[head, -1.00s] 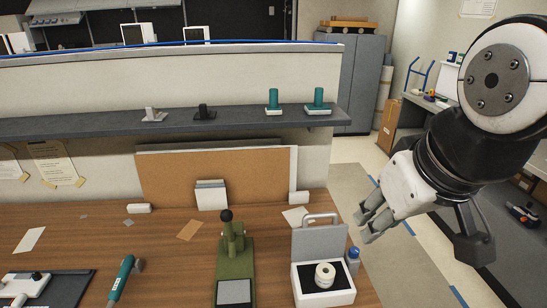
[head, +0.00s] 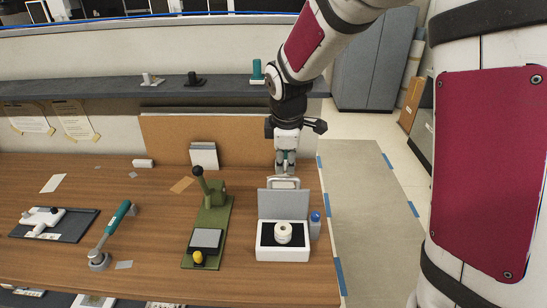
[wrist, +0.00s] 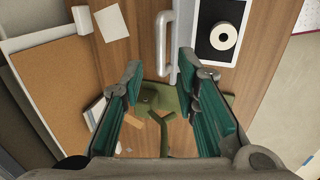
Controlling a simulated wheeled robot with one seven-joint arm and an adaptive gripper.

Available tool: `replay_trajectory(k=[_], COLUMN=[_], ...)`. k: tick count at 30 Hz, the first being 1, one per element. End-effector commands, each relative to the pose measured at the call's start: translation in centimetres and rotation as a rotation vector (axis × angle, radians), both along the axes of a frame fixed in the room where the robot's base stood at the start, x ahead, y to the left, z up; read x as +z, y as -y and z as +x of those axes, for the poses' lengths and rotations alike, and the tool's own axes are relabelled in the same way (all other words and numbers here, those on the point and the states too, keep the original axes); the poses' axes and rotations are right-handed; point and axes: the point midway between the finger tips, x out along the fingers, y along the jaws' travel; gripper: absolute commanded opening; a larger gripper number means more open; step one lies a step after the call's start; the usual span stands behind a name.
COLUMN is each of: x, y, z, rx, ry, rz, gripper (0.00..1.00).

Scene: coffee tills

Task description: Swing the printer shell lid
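The printer shell is a white box (head: 283,254) on the desk with a white paper roll (head: 283,232) inside. Its grey lid (head: 270,203) stands raised at the back, with a light loop handle (head: 284,183) on its top edge. My gripper (head: 285,170) points down just behind and above the handle; whether they touch is unclear in the head view. In the wrist view my gripper (wrist: 160,72) is open, with teal-padded fingers apart and nothing held. There the handle (wrist: 164,45) appears beyond the fingertips, between them, and the box (wrist: 228,60) lies to the right.
A blue-capped bottle (head: 315,228) stands right beside the box. A green lever press (head: 212,215) stands to its left, a teal-handled tool (head: 115,225) farther left. A cork board (head: 165,140) leans behind. The shelf (head: 130,90) runs above the desk.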

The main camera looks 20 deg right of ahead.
Motion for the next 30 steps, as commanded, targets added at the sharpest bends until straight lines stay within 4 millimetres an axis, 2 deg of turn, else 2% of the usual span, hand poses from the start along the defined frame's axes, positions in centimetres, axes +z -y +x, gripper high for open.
replay_trajectory(k=[8,21,25,30], x=[-2.4,-8.2,-7.5,-7.4], y=[0.2,0.7,0.7,0.7], z=[0.9,2.6,2.2,2.2], rx=[0.004,0.003,0.002,0.002], ry=[-0.003,-0.001,0.000,0.002], rz=[-0.001,-0.001,-0.001,-0.001], gripper=[0.28,0.28,0.00,0.00])
